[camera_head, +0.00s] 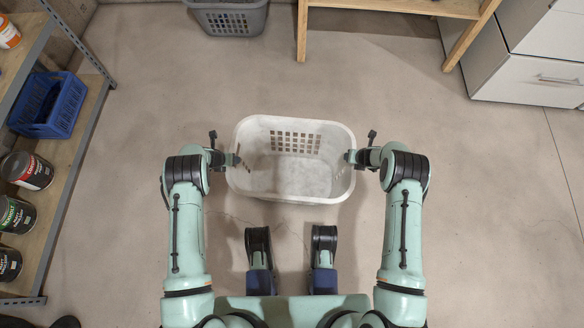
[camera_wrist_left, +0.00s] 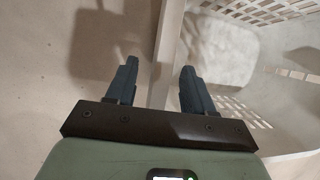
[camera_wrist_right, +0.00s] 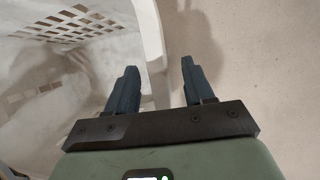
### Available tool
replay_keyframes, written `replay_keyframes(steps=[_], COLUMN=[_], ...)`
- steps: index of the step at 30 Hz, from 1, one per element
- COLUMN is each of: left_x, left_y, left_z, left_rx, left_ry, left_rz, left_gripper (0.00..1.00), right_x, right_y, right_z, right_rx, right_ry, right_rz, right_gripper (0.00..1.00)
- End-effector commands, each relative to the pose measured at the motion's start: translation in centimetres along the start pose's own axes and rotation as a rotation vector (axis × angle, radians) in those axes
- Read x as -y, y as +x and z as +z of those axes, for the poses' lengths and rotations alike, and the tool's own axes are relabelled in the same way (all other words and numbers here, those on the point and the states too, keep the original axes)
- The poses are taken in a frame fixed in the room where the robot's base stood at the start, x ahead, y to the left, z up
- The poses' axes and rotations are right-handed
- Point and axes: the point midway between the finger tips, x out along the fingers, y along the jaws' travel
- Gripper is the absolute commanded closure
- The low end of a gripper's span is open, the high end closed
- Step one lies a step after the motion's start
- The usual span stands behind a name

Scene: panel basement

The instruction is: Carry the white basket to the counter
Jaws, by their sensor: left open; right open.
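The white basket (camera_head: 290,196) stands upright and empty on the floor in front of me in the head view. My left gripper (camera_head: 236,160) is at its left rim and my right gripper (camera_head: 349,157) is at its right rim. In the left wrist view the basket wall (camera_wrist_left: 168,45) runs between the open fingers of my left gripper (camera_wrist_left: 157,85). In the right wrist view the basket wall (camera_wrist_right: 152,40) runs between the open fingers of my right gripper (camera_wrist_right: 160,82). Neither gripper is closed on the rim. The counter cannot be made out for certain.
A shelf (camera_head: 75,150) on the left holds a blue crate (camera_head: 50,105) and several cans (camera_head: 28,170). A grey basket (camera_head: 230,18) stands at the back. A wooden-legged table (camera_head: 465,40) and a white drawer cabinet (camera_head: 530,75) are at the back right. The floor around the basket is clear.

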Motion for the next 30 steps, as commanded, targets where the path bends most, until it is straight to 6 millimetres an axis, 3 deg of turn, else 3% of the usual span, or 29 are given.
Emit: replay_keyframes(steps=[7,19,20,24,25,30], left_x=[0.0,0.0,0.0,0.0,0.0,0.0], left_y=[2.4,2.9,2.9,2.9,2.9,2.9], left_z=[0.0,0.1,0.1,0.1,0.1,0.1], left_rx=[0.0,0.001,0.001,0.001,0.001,0.001], left_ry=[0.002,0.001,0.001,0.001,0.001,0.001], left_rz=[0.0,0.0,0.0,0.0,0.0,0.0], left_gripper=[0.47,0.47,0.51,0.96,1.0,1.0], right_x=[0.0,-0.1,-0.1,-0.1,-0.1,-0.1], right_y=[2.4,2.8,2.8,2.8,2.8,2.8], right_z=[0.1,0.1,0.1,0.1,0.1,0.1], right_rx=[0.002,0.001,0.001,0.001,0.001,0.001], right_ry=[-0.002,-0.001,-0.001,-0.001,-0.001,0.0], right_rz=[0.0,0.001,0.001,0.001,0.001,0.001], right_gripper=[0.48,0.48,0.51,0.96,1.0,1.0])
